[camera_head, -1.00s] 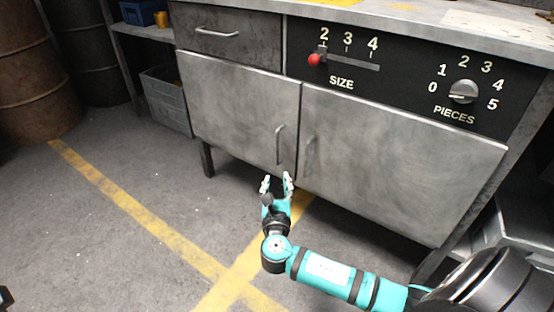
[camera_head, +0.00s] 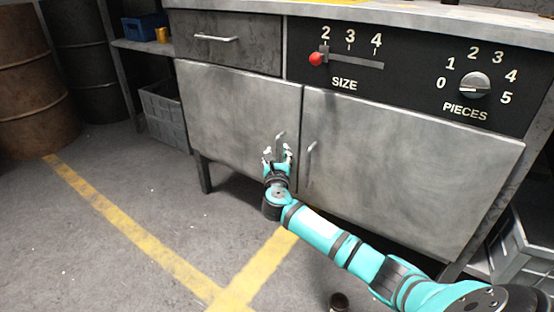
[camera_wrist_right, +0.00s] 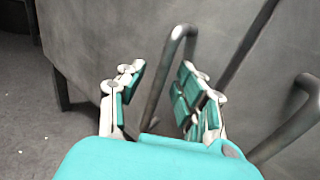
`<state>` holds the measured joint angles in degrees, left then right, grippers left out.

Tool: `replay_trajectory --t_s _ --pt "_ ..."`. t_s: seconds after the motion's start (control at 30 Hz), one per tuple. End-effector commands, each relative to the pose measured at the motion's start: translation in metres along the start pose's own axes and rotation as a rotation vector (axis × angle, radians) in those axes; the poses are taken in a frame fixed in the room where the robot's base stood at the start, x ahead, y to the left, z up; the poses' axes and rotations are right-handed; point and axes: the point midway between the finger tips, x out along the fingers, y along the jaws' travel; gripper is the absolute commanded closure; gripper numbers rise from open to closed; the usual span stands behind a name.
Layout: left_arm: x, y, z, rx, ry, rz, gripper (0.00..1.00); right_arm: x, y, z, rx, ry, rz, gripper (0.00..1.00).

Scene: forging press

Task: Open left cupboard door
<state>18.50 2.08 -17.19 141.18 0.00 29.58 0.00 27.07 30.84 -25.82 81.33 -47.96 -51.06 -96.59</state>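The left cupboard door (camera_head: 235,110) is a grey metal panel and looks closed. Its upright bar handle (camera_head: 280,142) is near its right edge. My right gripper (camera_head: 277,153) is at this handle, fingers pointing towards the door. In the right wrist view the handle (camera_wrist_right: 168,80) stands between the two open fingers (camera_wrist_right: 155,95), with gaps visible on both sides. The fingers hide the handle's lower part in the head view. My left gripper does not show.
The right cupboard door (camera_head: 400,165) is closed, and its handle (camera_head: 310,160) is close to the right of my gripper. A drawer (camera_head: 228,42) is above the left door. A grey crate (camera_head: 165,108) stands left of the cabinet.

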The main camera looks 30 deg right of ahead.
Motion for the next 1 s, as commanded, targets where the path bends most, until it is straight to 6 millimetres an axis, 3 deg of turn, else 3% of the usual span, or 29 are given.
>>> replay_trajectory --t_s 0.37,0.63,1.0 --pt "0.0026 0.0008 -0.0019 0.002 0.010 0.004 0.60 0.0068 0.0001 0.0005 0.001 0.001 0.000 0.66" --pt "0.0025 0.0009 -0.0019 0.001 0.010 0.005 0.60 0.0065 0.0002 0.0003 0.001 0.000 0.000 1.00" --pt "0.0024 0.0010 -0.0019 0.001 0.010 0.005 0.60 0.0065 -0.0001 0.0001 0.000 0.001 -0.001 1.00"
